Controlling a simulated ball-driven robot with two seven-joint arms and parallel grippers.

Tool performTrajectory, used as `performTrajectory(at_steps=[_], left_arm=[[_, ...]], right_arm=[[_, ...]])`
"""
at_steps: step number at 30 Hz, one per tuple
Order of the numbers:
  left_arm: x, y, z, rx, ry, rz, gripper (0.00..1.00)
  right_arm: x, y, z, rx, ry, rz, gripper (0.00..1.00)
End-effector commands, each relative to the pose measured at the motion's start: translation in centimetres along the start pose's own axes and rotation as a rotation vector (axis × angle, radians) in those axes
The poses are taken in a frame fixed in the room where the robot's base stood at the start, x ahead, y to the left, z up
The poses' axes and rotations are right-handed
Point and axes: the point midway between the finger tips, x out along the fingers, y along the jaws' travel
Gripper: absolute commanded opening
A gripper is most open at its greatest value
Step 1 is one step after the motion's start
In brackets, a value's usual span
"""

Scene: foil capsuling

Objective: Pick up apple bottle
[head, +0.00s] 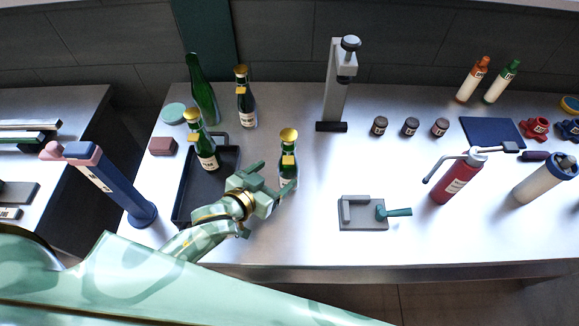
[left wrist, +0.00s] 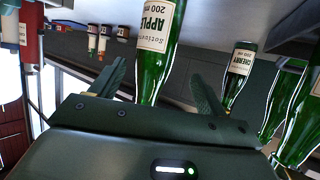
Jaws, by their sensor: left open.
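The apple bottle (head: 288,165) is green glass with a gold cap and stands upright on the steel table. In the left wrist view, the bottle (left wrist: 155,60) carries a pale label reading "APPLE 200 ml". My left gripper (head: 277,182) is open at the lower part of this bottle. In the left wrist view its fingers (left wrist: 160,78) lie on either side of the glass, with a visible gap at least on the right. The bottle's foot is partly hidden by the gripper. My right gripper is not in view.
A similar bottle (head: 205,152) stands in the black tray (head: 180,207), left of my gripper. Another capped bottle (head: 245,100) and a taller uncapped one (head: 201,90) stand behind. A "CHERRY" bottle (left wrist: 240,65) shows nearby. A grey fixture (head: 362,215) lies to the right; table between is clear.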

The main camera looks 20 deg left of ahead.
Motion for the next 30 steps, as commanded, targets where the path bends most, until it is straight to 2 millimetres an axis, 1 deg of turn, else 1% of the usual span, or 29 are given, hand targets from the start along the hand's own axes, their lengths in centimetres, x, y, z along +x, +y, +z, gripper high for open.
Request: performTrajectory(at_steps=[1,6,8,12,15,18,23,26,27,29,30], left_arm=[[0.7,0.0,0.1,0.0,0.0,0.0,0.75],[2.0,0.1,0.1,0.0,0.0,0.0,0.75],[2.8,0.3,0.3,0.001,0.0,0.0,0.75],[5.2,0.8,0.7,0.0,0.0,0.0,0.75],[6.3,0.8,0.6,0.001,-0.001,0.0,0.75],[6.7,0.8,0.5,0.001,-0.001,0.001,0.75],[6.7,0.8,0.5,0.0,-0.001,0.001,0.75],[6.7,0.8,0.5,0.0,-0.001,0.0,0.5],[6.7,0.8,0.5,0.0,-0.001,0.0,0.39],[6.7,0.8,0.5,0.0,-0.001,0.0,0.23],[6.7,0.8,0.5,0.001,-0.001,0.0,0.12]], right_arm=[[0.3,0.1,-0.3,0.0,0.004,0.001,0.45],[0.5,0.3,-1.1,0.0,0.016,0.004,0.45],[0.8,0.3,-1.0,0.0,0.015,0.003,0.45],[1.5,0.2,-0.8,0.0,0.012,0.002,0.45],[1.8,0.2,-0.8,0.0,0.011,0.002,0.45],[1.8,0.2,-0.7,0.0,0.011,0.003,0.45],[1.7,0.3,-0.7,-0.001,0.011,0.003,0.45],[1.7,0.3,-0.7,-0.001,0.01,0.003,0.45],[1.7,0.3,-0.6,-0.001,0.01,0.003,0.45],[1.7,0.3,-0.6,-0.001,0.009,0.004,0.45],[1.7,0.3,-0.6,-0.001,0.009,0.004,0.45]])
